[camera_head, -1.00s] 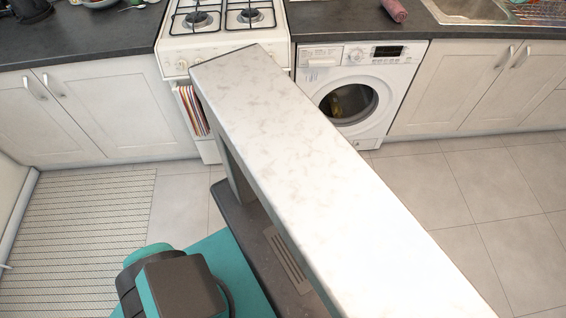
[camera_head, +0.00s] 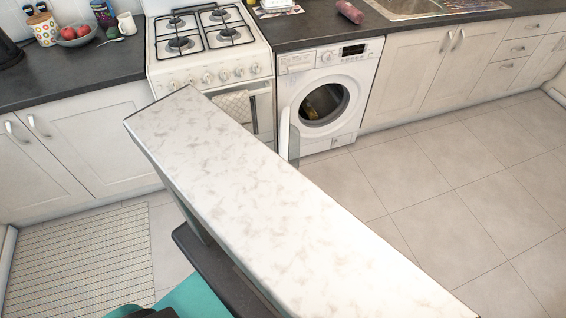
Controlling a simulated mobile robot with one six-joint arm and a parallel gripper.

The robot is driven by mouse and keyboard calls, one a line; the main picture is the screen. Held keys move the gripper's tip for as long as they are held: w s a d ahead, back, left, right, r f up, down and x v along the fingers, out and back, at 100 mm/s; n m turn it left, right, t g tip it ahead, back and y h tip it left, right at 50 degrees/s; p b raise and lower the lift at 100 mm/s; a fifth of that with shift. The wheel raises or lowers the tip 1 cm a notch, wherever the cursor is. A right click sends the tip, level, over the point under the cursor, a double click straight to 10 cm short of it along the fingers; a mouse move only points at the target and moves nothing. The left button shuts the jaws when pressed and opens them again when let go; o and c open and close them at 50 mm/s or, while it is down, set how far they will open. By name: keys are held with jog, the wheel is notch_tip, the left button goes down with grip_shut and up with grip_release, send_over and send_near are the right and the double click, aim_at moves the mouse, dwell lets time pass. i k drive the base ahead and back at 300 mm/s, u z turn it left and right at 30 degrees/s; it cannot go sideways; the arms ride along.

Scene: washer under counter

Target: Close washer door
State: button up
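The white washer (camera_head: 346,62) stands under the counter, right of the stove. Its round opening (camera_head: 322,104) is uncovered and shows a dark drum with something yellowish inside. A pale upright panel (camera_head: 284,128) stands out from the left side of the opening, seen nearly edge-on. It looks like the washer door, swung open to the left. Its lower part is hidden behind a pale slab. My gripper is not in view. A teal and dark part of my own body shows at the bottom left.
The long pale mottled slab (camera_head: 235,190) crosses the view diagonally and hides floor near the washer. A stove (camera_head: 205,75) stands left of the washer. Free tiled floor (camera_head: 450,190) lies in front and to the right. A striped mat (camera_head: 85,265) lies at left.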

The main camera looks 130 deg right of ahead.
aim_at(285, 129)
jog(key=z, duration=0.75)
jog(key=i, duration=0.1)
jog(key=u, duration=0.05)
jog(key=k, duration=0.2)
jog(key=z, duration=2.45)
jog(key=k, duration=0.15)
jog(key=z, duration=1.7)
